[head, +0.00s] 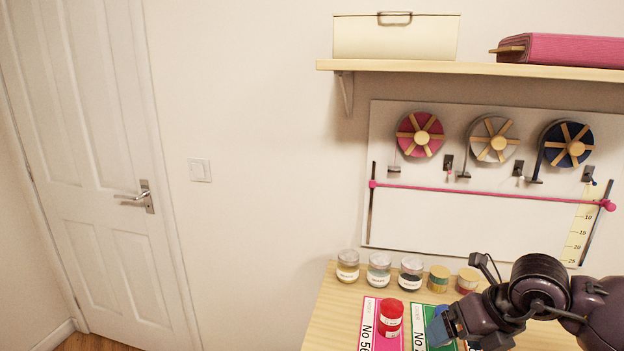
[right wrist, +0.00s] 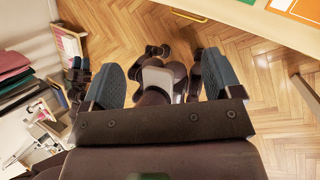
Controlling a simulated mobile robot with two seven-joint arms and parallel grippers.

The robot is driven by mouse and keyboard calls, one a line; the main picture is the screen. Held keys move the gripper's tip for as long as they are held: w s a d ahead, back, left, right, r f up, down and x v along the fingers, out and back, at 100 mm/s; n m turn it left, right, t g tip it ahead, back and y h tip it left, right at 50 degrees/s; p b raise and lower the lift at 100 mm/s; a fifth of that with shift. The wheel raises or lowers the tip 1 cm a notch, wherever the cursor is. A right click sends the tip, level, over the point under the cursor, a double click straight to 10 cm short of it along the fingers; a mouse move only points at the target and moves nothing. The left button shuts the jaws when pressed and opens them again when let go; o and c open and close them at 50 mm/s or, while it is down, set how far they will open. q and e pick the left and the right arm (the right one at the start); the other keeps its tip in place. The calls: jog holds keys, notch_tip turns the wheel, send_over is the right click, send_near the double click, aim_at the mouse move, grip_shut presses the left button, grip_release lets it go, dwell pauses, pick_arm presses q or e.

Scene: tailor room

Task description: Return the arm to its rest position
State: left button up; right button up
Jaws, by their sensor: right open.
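My right arm comes in from the right in the head view, over the table's right part. Its gripper (head: 440,328) shows there from the side with a blue finger pad, above or close to the green card. In the right wrist view the right gripper (right wrist: 165,78) has its two blue fingers wide apart, with nothing held between them. Beyond the fingers are the wooden floor (right wrist: 235,50) and dark parts of my own body. I cannot make out my left gripper in either view.
The wooden table (head: 335,310) carries a red spool (head: 390,318) on a pink card (head: 372,338), a green card (head: 418,312) and several jars (head: 379,270) along the wall. Above hang a ribbon board (head: 400,225) and a shelf (head: 480,68). A white door (head: 95,180) stands left.

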jog(key=w+a+r+m+t+y, duration=0.2)
jog(key=a+r+m+t+y, duration=0.4)
jog(key=a+r+y, duration=0.55)
jog(key=d+f+m+t+h, duration=0.8)
jog(key=d+f+m+h, duration=0.35)
jog(key=f+m, duration=0.7)
jog(key=s+d+f+m+g+h, duration=0.3)
jog(key=s+f+m+g, duration=0.3)
jog(key=s+f+m, duration=0.5)
jog(key=s+f+h, duration=0.1)
jog(key=s+f, duration=0.7)
jog(key=shift+s+d+m+h, duration=0.15)
jog(key=shift+m+h, duration=0.2)
jog(key=shift+h, duration=0.05)
jog(key=shift+f, duration=0.1)
